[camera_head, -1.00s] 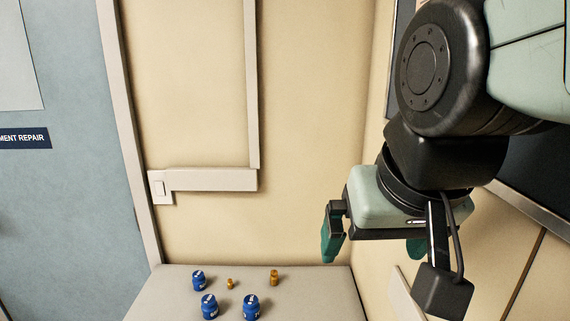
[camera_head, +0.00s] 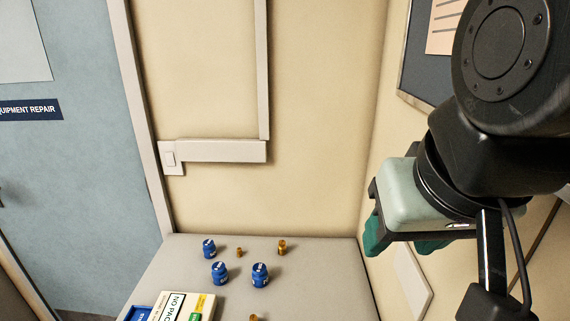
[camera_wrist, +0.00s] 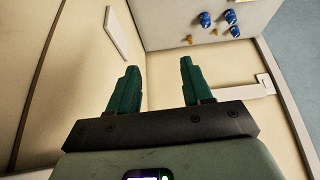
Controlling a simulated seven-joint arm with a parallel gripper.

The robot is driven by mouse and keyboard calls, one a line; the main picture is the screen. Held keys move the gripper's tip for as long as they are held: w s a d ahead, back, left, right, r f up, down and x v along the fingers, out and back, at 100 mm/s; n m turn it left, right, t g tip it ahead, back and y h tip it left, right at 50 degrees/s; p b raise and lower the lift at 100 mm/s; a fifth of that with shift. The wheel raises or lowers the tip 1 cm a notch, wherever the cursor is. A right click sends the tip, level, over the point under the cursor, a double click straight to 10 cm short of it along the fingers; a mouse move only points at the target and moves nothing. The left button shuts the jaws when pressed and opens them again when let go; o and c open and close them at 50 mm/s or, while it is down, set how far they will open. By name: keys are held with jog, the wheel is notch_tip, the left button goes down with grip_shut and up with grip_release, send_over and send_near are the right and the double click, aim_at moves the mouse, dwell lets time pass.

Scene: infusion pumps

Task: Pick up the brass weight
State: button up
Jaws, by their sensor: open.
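Three brass-coloured pieces stand on the table. Two brass pieces also show small in the wrist view, one (camera_wrist: 190,40) near the table edge and one (camera_wrist: 216,32) beside the blue jars. My gripper (camera_head: 402,241) is at the right, raised and apart from all of them. In the wrist view its green fingers (camera_wrist: 159,66) are spread, with nothing between them.
Three blue jars (camera_head: 260,275) stand among the brass pieces on the grey table (camera_head: 330,285). A cream device with labels (camera_head: 180,306) is at the front left, beside a blue item (camera_head: 137,314). Walls close in behind and at the right. The table's right part is clear.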

jog(key=w+a+f+m+g+y, duration=0.25)
jog(key=w+a, duration=0.25)
jog(key=w, duration=0.4)
jog(key=w+a+f+m+g+y, duration=0.15)
jog(key=w+a+f, duration=0.25)
jog(key=w, duration=0.6)
jog(key=w+a+f+m+g+y, duration=0.1)
jog(key=w+a+f+m+y, duration=0.15)
jog(key=w+a, duration=0.45)
jog(key=w+a+f+m+y, duration=0.2)
jog(key=w+f+m, duration=0.1)
jog(key=w+f, duration=0.4)
jog(key=w+a+f+m+y, duration=0.2)
jog(key=w+f+m, duration=0.3)
jog(key=f, duration=0.5)
jog(key=m+t+y, duration=0.1)
jog(key=m+y, duration=0.2)
jog(key=m, duration=0.3)
send_near(239, 249)
jog(key=x, duration=0.2)
jog(key=shift+a+f+n, duration=0.1)
jog(key=shift+a+n, duration=0.15)
jog(key=shift+a, duration=0.05)
jog(key=shift+w+a+f+t, duration=0.1)
jog(key=shift+a+f+t, duration=0.15)
jog(key=shift+f+t, duration=0.05)
jog(key=x, duration=0.6)
jog(key=shift+a+f, duration=0.2)
jog(key=shift+a, duration=0.2)
grip_shut()
